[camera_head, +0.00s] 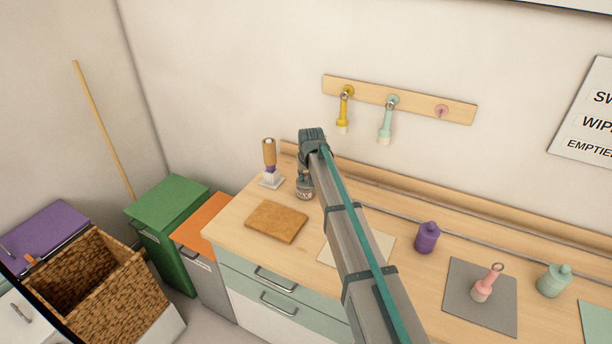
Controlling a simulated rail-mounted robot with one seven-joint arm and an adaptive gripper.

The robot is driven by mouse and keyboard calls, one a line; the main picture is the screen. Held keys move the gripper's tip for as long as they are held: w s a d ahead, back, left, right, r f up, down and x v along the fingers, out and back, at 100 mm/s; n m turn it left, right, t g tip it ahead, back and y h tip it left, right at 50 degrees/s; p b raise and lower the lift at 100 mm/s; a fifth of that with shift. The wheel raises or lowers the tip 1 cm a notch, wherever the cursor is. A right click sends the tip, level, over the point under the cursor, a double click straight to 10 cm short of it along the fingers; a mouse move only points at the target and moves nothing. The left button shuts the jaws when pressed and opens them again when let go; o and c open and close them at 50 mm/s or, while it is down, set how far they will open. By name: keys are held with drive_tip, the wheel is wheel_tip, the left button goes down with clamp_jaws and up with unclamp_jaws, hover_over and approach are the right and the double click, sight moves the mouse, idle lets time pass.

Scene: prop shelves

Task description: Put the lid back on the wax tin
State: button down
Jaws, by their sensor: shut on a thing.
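The wax tin (304,188), small, dark grey and with a pale label, stands near the back left of the wooden counter. My gripper (304,172) is directly above the tin, pointing down at the end of my arm. It is shut on the lid, which is mostly hidden by the gripper and wrist. I cannot tell whether the lid touches the tin's rim.
A wooden-handled tool on a stand (270,165) is close left of the tin. A brown board (276,222) lies in front. A purple bottle (427,238) stands right of my arm. A rail (400,98) with hanging tools is on the wall behind.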

idle(0.9)
drive_tip(key=c, duration=1)
unclamp_jaws()
drive_tip(key=shift+o, duration=0.6)
drive_tip(key=o, duration=0.4)
drive_tip(key=shift+r+p, duration=1.3)
drive_tip(key=shift+r, duration=2.2)
